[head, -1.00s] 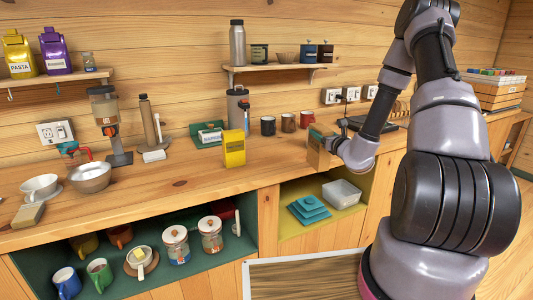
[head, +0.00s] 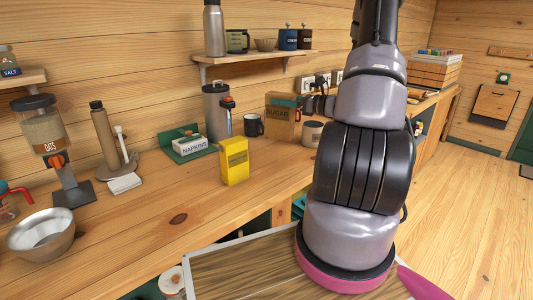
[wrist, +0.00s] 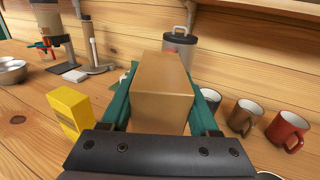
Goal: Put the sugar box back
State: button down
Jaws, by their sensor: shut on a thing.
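The sugar box (head: 280,121) is a brown carton with a SUGAR label, upright near the back of the wooden counter in the head view. It also fills the middle of the wrist view (wrist: 162,95), between my gripper's two teal fingers. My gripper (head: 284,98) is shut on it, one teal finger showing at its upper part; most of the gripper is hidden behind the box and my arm. I cannot tell whether the box's bottom touches the counter. The wall shelf (head: 240,59) above carries a steel bottle, a bowl and several canisters.
A yellow box (head: 234,162), a napkin holder (head: 190,146) and a steel flask (head: 216,110) stand left of the held box. The counter front (head: 215,205) is clear.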

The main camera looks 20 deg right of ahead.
aim_at(281, 126)
notch_tip(281, 126, down, 5)
jog(key=shift+a+f, duration=0.1)
jog(key=shift+f, duration=2.4)
jog(key=shift+c, duration=0.6)
grip_release()
